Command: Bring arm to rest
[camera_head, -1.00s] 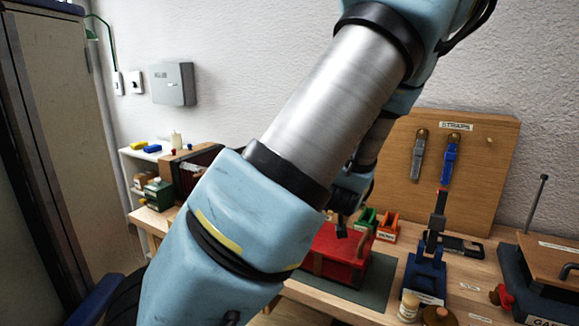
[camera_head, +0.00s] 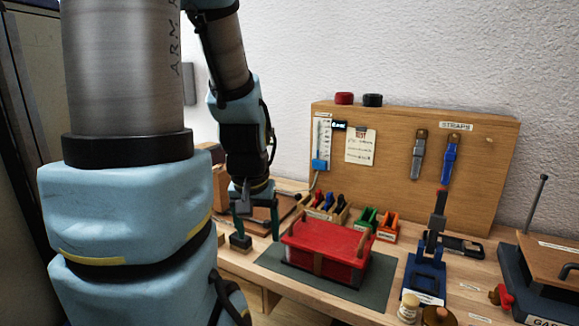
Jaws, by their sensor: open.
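My arm fills the left of the view, with blue covers and metal tubes. It reaches up and back down to my gripper (camera_head: 257,230), which points downward just left of the red box. The gripper's dark fingers are spread apart, and I see nothing between them. The red box (camera_head: 325,244), with its lid closed and a strap on its front, stands on a dark green mat (camera_head: 378,295). The gripper appears apart from the box, but its exact height above the bench is hard to tell.
The wooden bench (camera_head: 466,297) carries a blue stand (camera_head: 425,278), small green (camera_head: 366,220) and orange (camera_head: 386,228) holders, and a dark press-like device (camera_head: 530,275) at right. A wooden board (camera_head: 390,140) with hanging straps stands behind. A grey cabinet is at far left.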

